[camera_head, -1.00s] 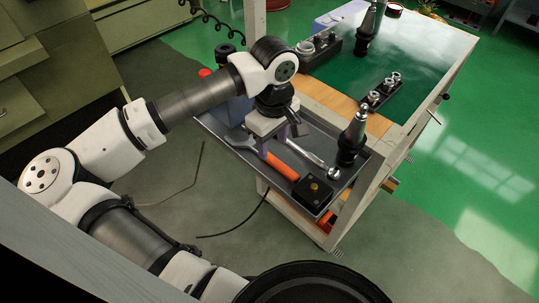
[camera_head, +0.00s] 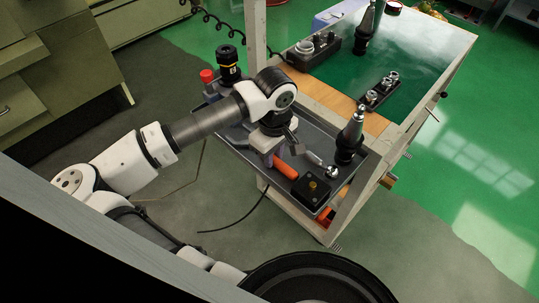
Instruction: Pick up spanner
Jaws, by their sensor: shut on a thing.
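The spanner with an orange handle (camera_head: 285,166) lies in the grey tray on the near side of the cart. My gripper (camera_head: 268,157) is low over the tray, shut on the spanner near the upper left end of the orange part. The spanner's grey head is hidden behind my arm. The orange end still shows, pointing down and right toward a black box. I cannot tell whether the spanner is clear of the tray floor.
A silver ring-ended tool (camera_head: 329,170), a black box with a brass knob (camera_head: 311,190) and an upright tool holder (camera_head: 350,140) crowd the tray's right side. A black and yellow holder (camera_head: 228,66) and a red-topped item (camera_head: 207,76) stand behind my arm.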

